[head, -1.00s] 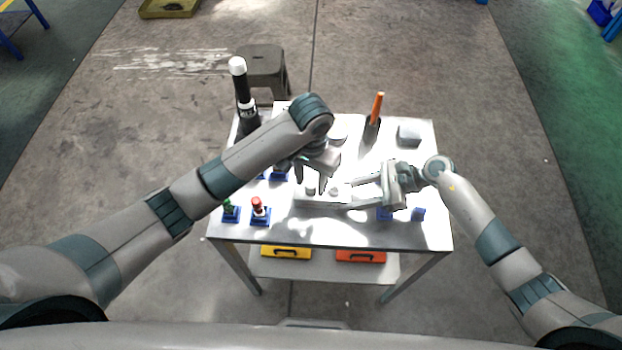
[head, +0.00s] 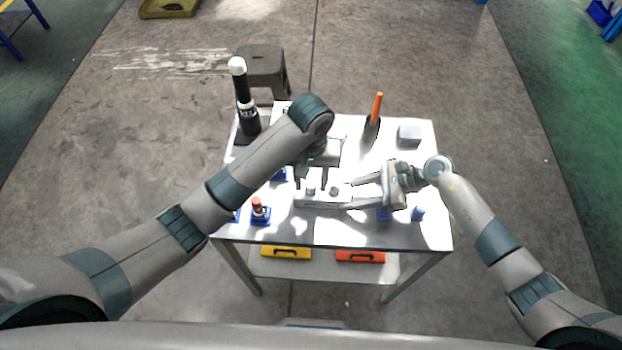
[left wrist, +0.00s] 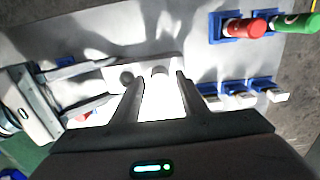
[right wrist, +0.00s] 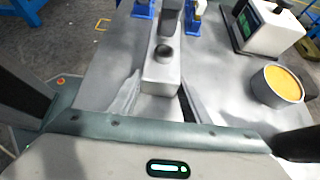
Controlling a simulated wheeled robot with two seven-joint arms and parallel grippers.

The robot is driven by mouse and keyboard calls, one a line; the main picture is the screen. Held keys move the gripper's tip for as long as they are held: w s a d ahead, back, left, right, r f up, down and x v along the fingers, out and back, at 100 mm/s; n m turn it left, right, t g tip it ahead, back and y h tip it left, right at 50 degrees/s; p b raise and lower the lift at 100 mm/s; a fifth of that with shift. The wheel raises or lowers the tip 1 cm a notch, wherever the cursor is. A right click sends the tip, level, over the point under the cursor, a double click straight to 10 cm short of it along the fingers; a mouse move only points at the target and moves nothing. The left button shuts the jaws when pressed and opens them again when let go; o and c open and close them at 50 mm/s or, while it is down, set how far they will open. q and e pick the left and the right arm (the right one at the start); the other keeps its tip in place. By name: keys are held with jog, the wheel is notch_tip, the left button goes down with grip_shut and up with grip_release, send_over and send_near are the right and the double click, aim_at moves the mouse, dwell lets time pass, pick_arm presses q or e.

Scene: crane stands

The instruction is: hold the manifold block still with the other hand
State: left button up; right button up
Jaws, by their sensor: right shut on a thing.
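The manifold block (head: 322,200), a light grey bar with two short grey knobs on top, lies on the table's front middle. My right gripper (head: 354,194) is shut on the block's right end, one finger on each long side. The right wrist view shows the block (right wrist: 161,76) between its fingers. My left gripper (head: 312,180) points down above the block's left part, at the left knob. In the left wrist view its fingers are apart, with that knob (left wrist: 160,71) between the tips and a gap around it. Whether the tips touch the block is unclear.
A red-topped peg stands in a blue holder (head: 261,216) at the front left. A black bottle (head: 245,105), an orange-handled tool (head: 376,108) and a grey box (head: 409,134) stand farther back. An orange-topped cup (right wrist: 280,84) shows in the right wrist view.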

pick_arm(q)
grip_shut()
jog(key=m, duration=0.5)
dwell(0.3)
jog(key=shift+m, duration=1)
jog(key=shift+o, duration=0.8)
grip_release()
jog(key=shift+r, duration=0.1)
jog(key=shift+r, duration=2.4)
